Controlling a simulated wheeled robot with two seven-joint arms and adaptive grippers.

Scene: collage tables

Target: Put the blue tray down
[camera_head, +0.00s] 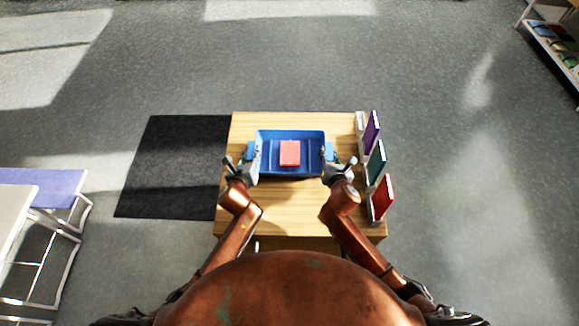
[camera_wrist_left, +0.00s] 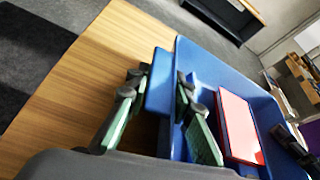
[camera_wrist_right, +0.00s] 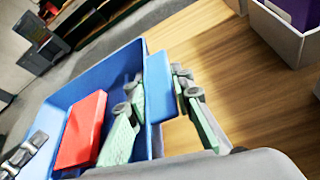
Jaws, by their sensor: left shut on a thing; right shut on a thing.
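My left gripper (camera_head: 245,165) is shut on the tray's left handle, one finger on the outer side and one inside the tray. The left wrist view shows this handle (camera_wrist_left: 160,82) between the green finger pads. My right gripper (camera_head: 333,165) is shut on the right handle, which shows in the right wrist view (camera_wrist_right: 160,88). Whether the tray's bottom touches the table I cannot tell.
Several upright books, purple (camera_head: 372,132), teal (camera_head: 376,163) and red (camera_head: 383,197), stand in light holders along the table's right edge, close to my right arm. A dark mat (camera_head: 175,165) lies on the floor at left. The table's front part is clear.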

